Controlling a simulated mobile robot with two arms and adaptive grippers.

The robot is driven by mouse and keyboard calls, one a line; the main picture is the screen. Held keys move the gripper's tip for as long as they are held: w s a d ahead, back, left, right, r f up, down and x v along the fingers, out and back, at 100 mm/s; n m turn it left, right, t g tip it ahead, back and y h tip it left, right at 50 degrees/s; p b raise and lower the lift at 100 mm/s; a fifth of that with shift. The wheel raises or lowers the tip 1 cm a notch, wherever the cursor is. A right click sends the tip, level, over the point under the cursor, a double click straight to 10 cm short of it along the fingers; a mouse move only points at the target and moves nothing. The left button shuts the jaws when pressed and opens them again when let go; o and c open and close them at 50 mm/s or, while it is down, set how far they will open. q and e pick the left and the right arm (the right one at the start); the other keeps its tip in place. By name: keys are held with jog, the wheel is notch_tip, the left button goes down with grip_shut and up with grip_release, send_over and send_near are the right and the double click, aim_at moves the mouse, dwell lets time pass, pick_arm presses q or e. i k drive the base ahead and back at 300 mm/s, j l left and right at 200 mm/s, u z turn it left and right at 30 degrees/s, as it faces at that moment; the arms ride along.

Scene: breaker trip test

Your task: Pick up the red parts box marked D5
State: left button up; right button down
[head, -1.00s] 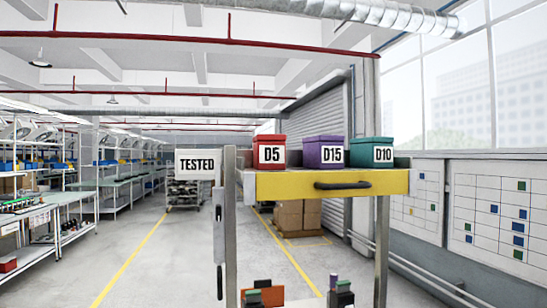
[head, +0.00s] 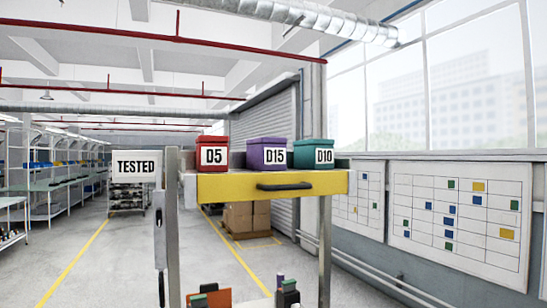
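The red parts box marked D5 (head: 212,155) sits upright at the left end of a row of three boxes on the top shelf of a metal rack. The purple box marked D15 (head: 267,155) stands just right of it. The teal box marked D10 (head: 314,155) stands at the right end of the row. The shelf has a yellow front (head: 230,188) with a black handle (head: 284,187). Neither of my grippers shows in the head view.
A white sign reading TESTED (head: 137,167) is at the rack's left post. Below the shelf are small dark and coloured items (head: 288,294). Cardboard boxes (head: 246,217) stand behind the rack. A whiteboard (head: 460,218) hangs on the right wall. Open floor lies to the left.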

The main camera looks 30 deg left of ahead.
aim_at(212, 152)
jog(key=j+u, duration=0.1)
jog(key=u, duration=1.05)
jog(key=j+z, duration=0.15)
jog(key=j, duration=0.25)
jog(key=i+j+z, duration=0.2)
jog(key=j, duration=0.2)
jog(key=k, duration=0.1)
